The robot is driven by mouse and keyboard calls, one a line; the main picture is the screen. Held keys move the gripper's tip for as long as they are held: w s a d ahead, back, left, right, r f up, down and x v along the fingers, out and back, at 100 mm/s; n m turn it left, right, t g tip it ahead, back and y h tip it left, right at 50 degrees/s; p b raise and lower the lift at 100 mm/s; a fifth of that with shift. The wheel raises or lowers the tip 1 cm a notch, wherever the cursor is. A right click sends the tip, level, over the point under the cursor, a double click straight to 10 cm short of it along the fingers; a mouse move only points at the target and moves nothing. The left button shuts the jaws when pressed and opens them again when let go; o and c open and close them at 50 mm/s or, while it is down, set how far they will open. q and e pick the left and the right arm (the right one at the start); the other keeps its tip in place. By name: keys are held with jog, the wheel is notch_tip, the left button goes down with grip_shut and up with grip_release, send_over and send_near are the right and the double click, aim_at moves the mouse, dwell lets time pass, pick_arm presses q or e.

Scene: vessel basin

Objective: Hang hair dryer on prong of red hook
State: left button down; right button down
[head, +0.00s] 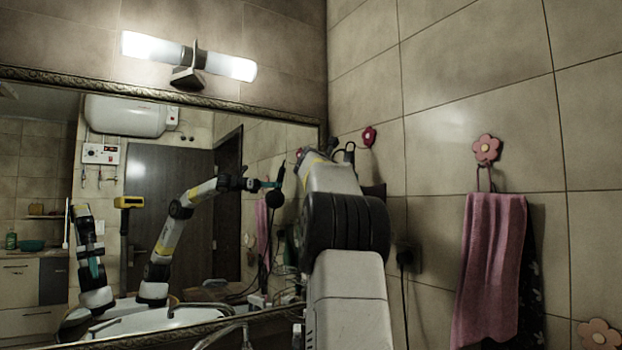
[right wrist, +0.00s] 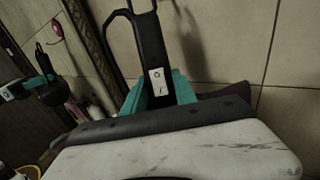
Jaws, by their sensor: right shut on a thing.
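The loop points up there. The dryer's body is hidden behind my gripper. My left gripper shows at most as a reflection.
A pink towel (head: 487,265) hangs from a pink flower hook (head: 486,149) on the right wall. The mirror (head: 225,130) with its ornate frame is close to my right arm. A socket with a plug (head: 406,257) is lower on the wall.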

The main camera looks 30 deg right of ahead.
jog(key=shift+w+d+f, duration=0.1)
jog(key=shift+d+f, duration=0.05)
jog(key=shift+d, duration=1.4)
jog(key=shift+d+f, duration=0.4)
jog(key=shift+d, duration=0.15)
jog(key=shift+w, duration=0.1)
jog(key=shift+d+f, duration=0.15)
jog(key=shift+f, duration=0.15)
jog(key=c, duration=0.9)
grip_release()
jog(key=shift+r, duration=0.1)
